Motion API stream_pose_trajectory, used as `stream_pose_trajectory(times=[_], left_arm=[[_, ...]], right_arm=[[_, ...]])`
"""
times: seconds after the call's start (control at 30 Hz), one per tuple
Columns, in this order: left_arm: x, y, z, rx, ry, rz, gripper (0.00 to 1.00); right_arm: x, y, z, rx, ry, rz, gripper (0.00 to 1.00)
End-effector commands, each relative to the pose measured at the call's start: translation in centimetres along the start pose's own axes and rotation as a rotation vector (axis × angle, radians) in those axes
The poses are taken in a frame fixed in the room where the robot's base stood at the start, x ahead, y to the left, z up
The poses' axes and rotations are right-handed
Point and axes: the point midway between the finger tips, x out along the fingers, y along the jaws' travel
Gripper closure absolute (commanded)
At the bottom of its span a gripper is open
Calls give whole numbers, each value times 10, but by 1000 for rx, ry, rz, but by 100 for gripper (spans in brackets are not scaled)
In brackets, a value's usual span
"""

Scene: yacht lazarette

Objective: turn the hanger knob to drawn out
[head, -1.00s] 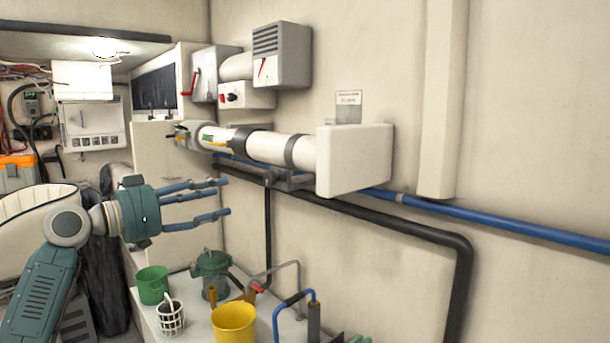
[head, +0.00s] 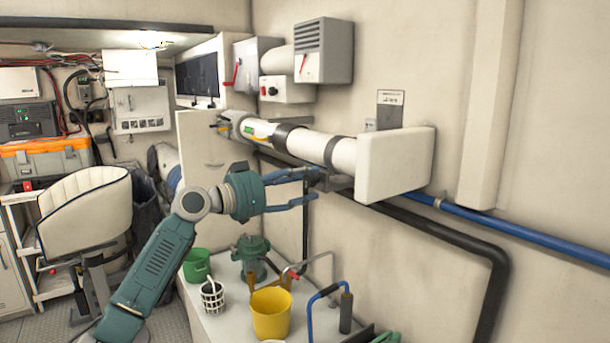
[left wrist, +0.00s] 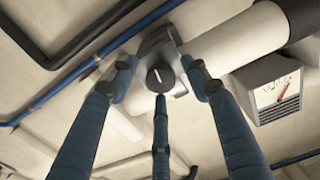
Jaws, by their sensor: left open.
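The hanger knob (left wrist: 159,78) is a dark round knob with a small pale mark on its face. It shows in the left wrist view, on the grey hanger bracket (left wrist: 160,48) at the white pipe. My left gripper (head: 314,186) has three blue fingers and is open. In the head view its fingertips are just under the white pipe (head: 305,146), by the bracket, and the knob cannot be made out there. In the left wrist view the fingers stand spread around the knob; I cannot tell whether any touches it. My right gripper is not in view.
A white box (head: 395,165) ends the pipe at right. A blue pipe (head: 520,230) and a black pipe (head: 465,243) run along the wall. Below, a bench holds a yellow bucket (head: 271,315), a green bucket (head: 196,265), a white basket (head: 212,298) and a green pump (head: 250,256).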

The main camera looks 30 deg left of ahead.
Motion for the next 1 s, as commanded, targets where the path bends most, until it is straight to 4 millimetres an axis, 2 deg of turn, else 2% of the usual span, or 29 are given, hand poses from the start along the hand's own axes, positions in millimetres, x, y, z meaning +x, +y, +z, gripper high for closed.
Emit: stream_pose_trajectory(times=[0.33, 0.5, 0.57, 0.7, 1.0], left_arm=[[5, 0, 1, 0, 0, 0, 52], [5, 0, 1, 0, -1, 0, 86], [5, 0, 1, 0, -1, 0, 97], [5, 0, 2, -16, -1, 1, 97], [5, 1, 2, -191, -3, 0, 97]], right_arm=[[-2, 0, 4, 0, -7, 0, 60], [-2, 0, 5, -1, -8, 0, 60], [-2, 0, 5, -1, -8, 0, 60], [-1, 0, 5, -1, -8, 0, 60], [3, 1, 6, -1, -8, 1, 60]])
